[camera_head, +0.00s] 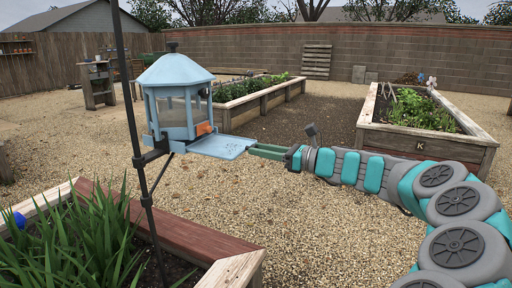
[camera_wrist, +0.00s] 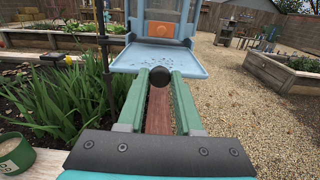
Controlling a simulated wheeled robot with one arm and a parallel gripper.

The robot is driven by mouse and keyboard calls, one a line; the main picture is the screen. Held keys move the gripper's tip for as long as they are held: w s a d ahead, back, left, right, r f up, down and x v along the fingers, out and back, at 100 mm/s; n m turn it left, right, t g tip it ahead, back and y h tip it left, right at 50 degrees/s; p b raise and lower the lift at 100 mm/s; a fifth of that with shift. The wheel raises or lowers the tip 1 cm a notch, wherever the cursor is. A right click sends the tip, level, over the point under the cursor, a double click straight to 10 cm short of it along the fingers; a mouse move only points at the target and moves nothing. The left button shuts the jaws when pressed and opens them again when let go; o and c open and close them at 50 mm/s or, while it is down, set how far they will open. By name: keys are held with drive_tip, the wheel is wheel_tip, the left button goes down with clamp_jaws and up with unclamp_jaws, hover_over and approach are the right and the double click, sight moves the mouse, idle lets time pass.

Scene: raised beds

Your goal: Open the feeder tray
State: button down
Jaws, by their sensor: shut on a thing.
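The blue feeder (camera_head: 175,98) with a peaked roof is mounted on a dark pole (camera_head: 131,100). Its light blue feeder tray (camera_head: 222,146) sticks out to the right, below an orange patch on the housing. In the wrist view the tray (camera_wrist: 158,60) lies flat ahead with small dark specks on it. My gripper (camera_head: 254,149) reaches it from the right. In the wrist view its green fingers (camera_wrist: 160,80) are shut on the tray's dark round knob (camera_wrist: 160,76), at the tray's front edge. The knob is hidden in the head view.
A raised bed (camera_head: 200,240) with leafy plants stands under the feeder. Another raised bed (camera_head: 480,158) is at the right, behind my arm, and a third (camera_head: 265,103) lies further back. Gravel between the beds is open.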

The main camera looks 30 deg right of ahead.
drive_tip(key=c, duration=0.6)
unclamp_jaws()
drive_tip(key=v, duration=0.7)
drive_tip(key=shift+s+d, duration=0.25)
drive_tip(key=shift+s, duration=0.05)
